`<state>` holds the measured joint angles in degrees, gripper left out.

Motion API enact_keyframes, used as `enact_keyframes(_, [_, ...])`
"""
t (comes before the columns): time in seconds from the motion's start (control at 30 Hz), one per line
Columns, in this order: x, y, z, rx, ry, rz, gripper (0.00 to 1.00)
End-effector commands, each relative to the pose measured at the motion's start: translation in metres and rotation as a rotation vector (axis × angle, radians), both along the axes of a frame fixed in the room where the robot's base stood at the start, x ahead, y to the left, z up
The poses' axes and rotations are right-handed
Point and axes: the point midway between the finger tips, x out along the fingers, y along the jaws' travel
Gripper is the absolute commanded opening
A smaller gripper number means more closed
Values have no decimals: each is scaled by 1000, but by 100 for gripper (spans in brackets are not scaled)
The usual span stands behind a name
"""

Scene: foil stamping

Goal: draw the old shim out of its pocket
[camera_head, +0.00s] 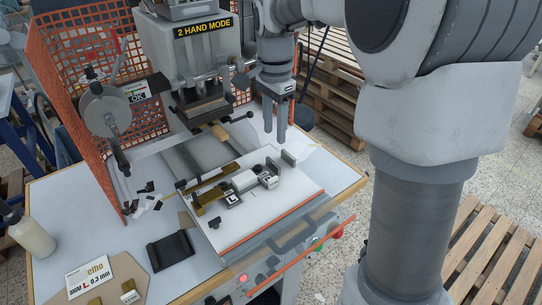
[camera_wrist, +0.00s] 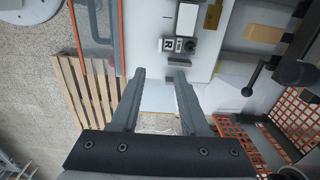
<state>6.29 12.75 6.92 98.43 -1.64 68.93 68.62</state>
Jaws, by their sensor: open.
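My gripper (camera_head: 274,137) hangs above the right rear part of a white plate (camera_head: 245,222) at the press. Its two fingers point down, apart, with nothing between them. In the wrist view my gripper (camera_wrist: 160,74) shows the same open gap, with the fingertips near a small block marked R (camera_wrist: 167,44) and a dark piece behind it. On the plate lie a brass-coloured bar (camera_head: 207,195) and light grey blocks (camera_head: 245,181) with dark knobs. I cannot pick out the old shim or its pocket for certain.
A stamping press (camera_head: 200,50) stands behind the plate, with an orange mesh guard (camera_head: 75,50) at left. A card reading SHIM L 0.3 mm (camera_head: 90,278) lies on brown board at the front left. A dark tray (camera_head: 170,250) and a bottle (camera_head: 30,235) stand on the table.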

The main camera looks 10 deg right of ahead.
Motion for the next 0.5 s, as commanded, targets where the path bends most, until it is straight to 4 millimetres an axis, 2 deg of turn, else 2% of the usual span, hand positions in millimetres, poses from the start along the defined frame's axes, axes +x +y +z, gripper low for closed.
enact_keyframes(0.5, [-1, 0, -104, 0, 4, 1, 45])
